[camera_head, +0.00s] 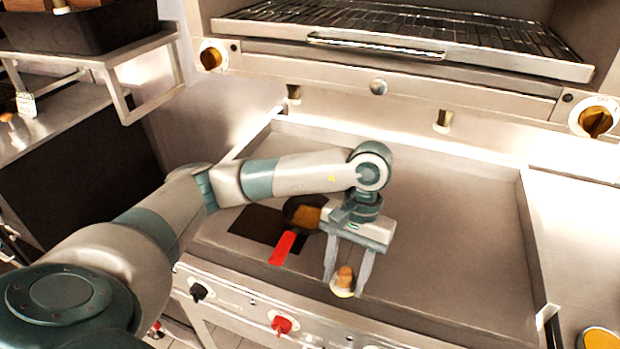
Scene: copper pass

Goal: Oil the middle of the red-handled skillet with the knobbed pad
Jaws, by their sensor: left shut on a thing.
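The red-handled skillet (283,248) lies on the flat steel griddle, its handle pointing toward the front. Its dark pan has an orange-brown patch in it, and my left arm and gripper hide part of its right side. My left gripper (345,281) is shut on the knobbed pad (343,291), gripping its round wooden knob. The pad has a pale yellowish base and is right of and in front of the skillet, near the griddle's front edge. I cannot tell whether the pad touches the surface. My right gripper is out of view.
A black square (257,224) lies on the griddle (450,240) by the skillet. The griddle's right side is clear, with raised walls around it. A wire-rack oven (400,35) overhangs the back. A yellow-filled container (600,339) stands at the lower right.

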